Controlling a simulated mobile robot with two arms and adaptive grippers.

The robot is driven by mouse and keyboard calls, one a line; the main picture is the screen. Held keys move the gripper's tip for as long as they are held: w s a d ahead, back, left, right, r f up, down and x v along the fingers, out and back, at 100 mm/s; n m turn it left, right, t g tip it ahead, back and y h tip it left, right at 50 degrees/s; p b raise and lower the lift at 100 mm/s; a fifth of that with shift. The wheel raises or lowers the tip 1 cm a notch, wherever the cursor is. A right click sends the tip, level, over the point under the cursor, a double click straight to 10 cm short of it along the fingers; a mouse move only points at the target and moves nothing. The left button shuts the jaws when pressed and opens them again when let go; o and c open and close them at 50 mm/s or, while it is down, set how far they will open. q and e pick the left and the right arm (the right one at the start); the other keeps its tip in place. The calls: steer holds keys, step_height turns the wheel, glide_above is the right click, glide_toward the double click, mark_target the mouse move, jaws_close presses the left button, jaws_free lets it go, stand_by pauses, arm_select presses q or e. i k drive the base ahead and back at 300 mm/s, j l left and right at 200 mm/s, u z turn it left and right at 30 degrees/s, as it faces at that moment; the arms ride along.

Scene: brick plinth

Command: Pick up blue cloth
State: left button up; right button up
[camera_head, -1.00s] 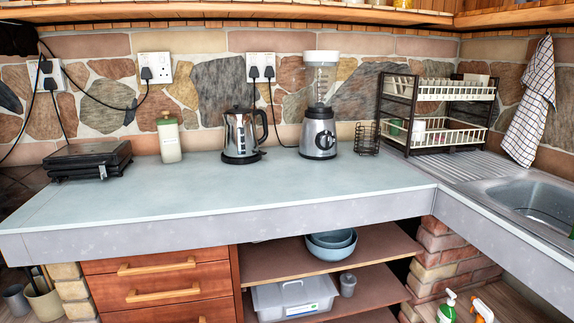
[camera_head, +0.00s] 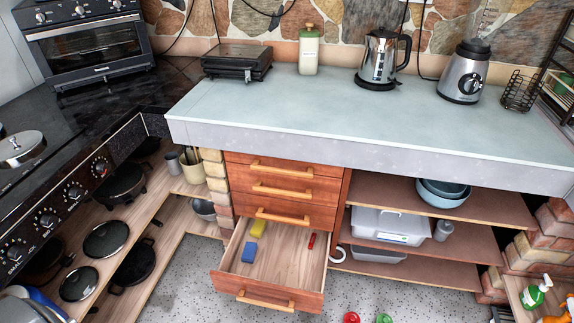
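No plainly cloth-like blue thing shows. A small blue item (camera_head: 249,252) lies in the open bottom drawer (camera_head: 272,272), on its left side. It looks block-like, and I cannot tell whether it is a cloth or a sponge. A yellow item (camera_head: 258,229) lies just behind it. A small red item (camera_head: 312,241) lies at the drawer's right side. Neither of my grippers is in view.
The pale worktop (camera_head: 370,112) holds a black grill (camera_head: 237,62), a kettle (camera_head: 380,60) and a blender base (camera_head: 466,72). Shelves with blue bowls (camera_head: 443,192) are right of the drawers. A stove (camera_head: 60,200) stands left. Speckled floor (camera_head: 185,285) is clear beside the drawer.

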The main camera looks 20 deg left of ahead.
mark_target(250, 250)
steer(key=u, duration=1)
